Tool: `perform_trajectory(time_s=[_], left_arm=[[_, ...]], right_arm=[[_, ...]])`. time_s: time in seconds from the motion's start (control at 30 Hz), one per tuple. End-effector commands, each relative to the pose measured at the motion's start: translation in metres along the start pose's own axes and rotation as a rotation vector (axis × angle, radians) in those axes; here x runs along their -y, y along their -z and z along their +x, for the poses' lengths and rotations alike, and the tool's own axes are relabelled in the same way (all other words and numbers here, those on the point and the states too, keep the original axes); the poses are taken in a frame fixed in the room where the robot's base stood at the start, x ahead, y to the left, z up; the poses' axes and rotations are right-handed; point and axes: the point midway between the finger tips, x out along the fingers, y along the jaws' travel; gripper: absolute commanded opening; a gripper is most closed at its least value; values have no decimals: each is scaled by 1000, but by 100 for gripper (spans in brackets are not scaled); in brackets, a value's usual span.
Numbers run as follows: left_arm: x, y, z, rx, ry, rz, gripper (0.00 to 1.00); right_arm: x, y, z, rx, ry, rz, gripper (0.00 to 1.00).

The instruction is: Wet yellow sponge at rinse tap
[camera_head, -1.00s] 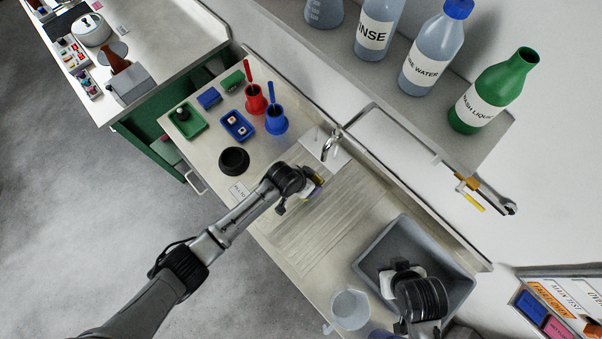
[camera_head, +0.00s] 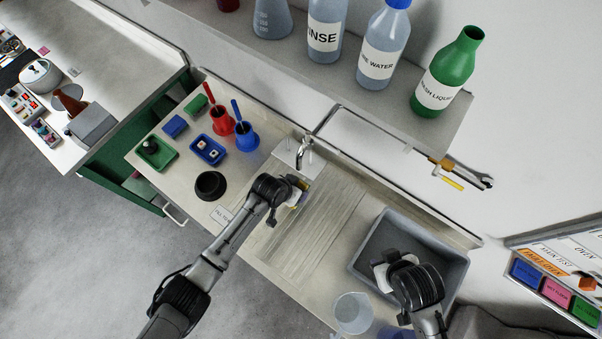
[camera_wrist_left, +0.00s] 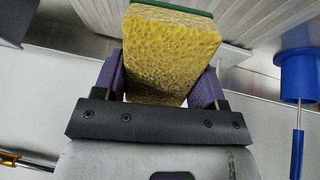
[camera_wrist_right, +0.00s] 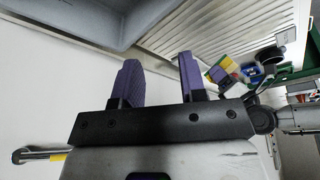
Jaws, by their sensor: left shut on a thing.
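The yellow sponge (camera_wrist_left: 170,55) with a green layer fills the middle of the left wrist view. My left gripper (camera_wrist_left: 165,85) is shut on it, one purple finger on each side. In the head view the sponge (camera_head: 297,197) is mostly hidden by my left gripper (camera_head: 290,191), just below the rinse tap (camera_head: 302,155) at the head of the ribbed drainboard (camera_head: 315,215). Whether the sponge touches the tap or is wet cannot be told. My right gripper (camera_wrist_right: 162,80) is open and empty; in the head view it is over the grey basin (camera_head: 366,252).
A black bowl (camera_head: 210,185), blue tray (camera_head: 208,149), green tray (camera_head: 155,152), red holder (camera_head: 222,123) and blue holder (camera_head: 246,139) stand left of the tap. A clear beaker (camera_head: 352,312) is at the front edge. A bottle shelf (camera_head: 400,95) overhangs the back.

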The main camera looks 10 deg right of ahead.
Motion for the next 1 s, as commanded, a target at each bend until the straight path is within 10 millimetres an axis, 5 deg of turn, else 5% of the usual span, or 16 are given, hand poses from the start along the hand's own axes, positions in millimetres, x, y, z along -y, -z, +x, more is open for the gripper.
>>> perform_trajectory(time_s=[0.37, 0.67, 1.0], left_arm=[[0, 0, 0, 0, 0, 0, 46], [0, 0, 0, 0, 0, 0, 46], [0, 0, 0, 0, 0, 0, 46]], right_arm=[[-53, 93, -2, -157, -56, -71, 38], [-31, 142, 7, -321, 318, -162, 38], [-2, 182, -22, -712, 714, -224, 38]])
